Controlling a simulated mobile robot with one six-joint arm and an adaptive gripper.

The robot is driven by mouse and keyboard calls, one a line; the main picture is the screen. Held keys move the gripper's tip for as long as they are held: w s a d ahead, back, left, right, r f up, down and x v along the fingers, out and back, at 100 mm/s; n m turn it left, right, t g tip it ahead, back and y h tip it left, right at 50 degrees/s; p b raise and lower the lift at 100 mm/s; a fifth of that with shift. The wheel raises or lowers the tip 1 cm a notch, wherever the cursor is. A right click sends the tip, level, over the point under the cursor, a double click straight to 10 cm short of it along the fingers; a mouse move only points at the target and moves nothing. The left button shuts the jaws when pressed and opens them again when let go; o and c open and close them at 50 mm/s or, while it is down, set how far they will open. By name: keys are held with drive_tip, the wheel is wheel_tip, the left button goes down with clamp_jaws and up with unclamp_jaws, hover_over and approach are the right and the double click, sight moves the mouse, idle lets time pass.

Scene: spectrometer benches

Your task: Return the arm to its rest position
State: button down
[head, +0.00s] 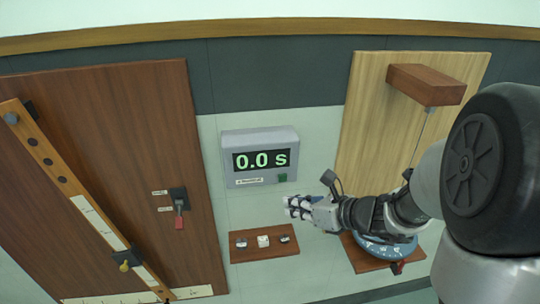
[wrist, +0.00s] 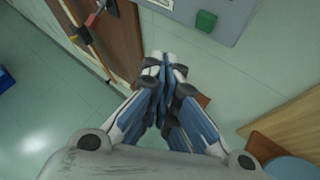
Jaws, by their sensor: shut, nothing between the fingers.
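My gripper (head: 288,207) is shut and empty in the head view. It is in front of the pale wall, below the grey timer box (head: 262,158) and above a small wooden shelf (head: 264,243). My arm reaches in from the right edge of the head view. In the wrist view the closed fingers of my gripper (wrist: 163,62) point up the picture, apart from the timer box (wrist: 210,14) at the top.
A wooden panel at left bears a red-handled switch (head: 179,216) and a slanted rail (head: 75,190). At right, a light wood panel (head: 365,110) carries a brown block (head: 428,85). A blue disc (head: 385,248) on a wooden base is partly hidden behind my arm.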

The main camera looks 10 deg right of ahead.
drive_tip(key=s+a+r+n+g+h+b, duration=0.1)
drive_tip(key=s+a+r+n+g, duration=0.15)
drive_tip(key=s+a+n, duration=0.45)
drive_tip(key=s+a+r+n+g, duration=0.1)
drive_tip(key=s+a+n+g, duration=0.15)
drive_tip(key=s+n, duration=0.8)
drive_tip(key=s+d+n+h, duration=0.6)
drive_tip(key=s+d+n, duration=0.2)
drive_tip(key=n, duration=0.5)
drive_tip(key=shift+d+r+n+h+b, duration=0.3)
drive_tip(key=shift+d+r+n+b, duration=0.05)
drive_tip(key=shift+d+b, duration=0.05)
drive_tip(key=shift+d, duration=0.1)
